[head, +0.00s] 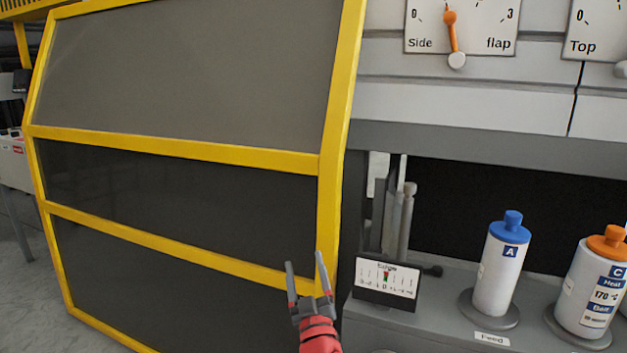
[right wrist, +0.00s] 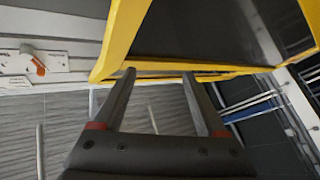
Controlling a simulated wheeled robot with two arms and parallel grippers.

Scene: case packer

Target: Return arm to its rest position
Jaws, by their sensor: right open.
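My right gripper (head: 306,280) is in the lower middle of the head view, in front of the yellow-framed guard door (head: 332,150). Its two fingers point up and stand apart, with nothing between them. In the right wrist view the gripper (right wrist: 158,80) also shows open and empty, with the yellow frame (right wrist: 120,45) beyond its fingertips. From these views I cannot tell how far the fingers are from the frame. My left gripper is not in view.
A small gauge box (head: 387,283) stands right of my gripper on the grey ledge (head: 440,325). A blue-capped bottle A (head: 498,270) and an orange-capped bottle C (head: 590,290) stand further right. A side flap dial (head: 461,27) is above. Open floor (head: 25,290) shows at the left.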

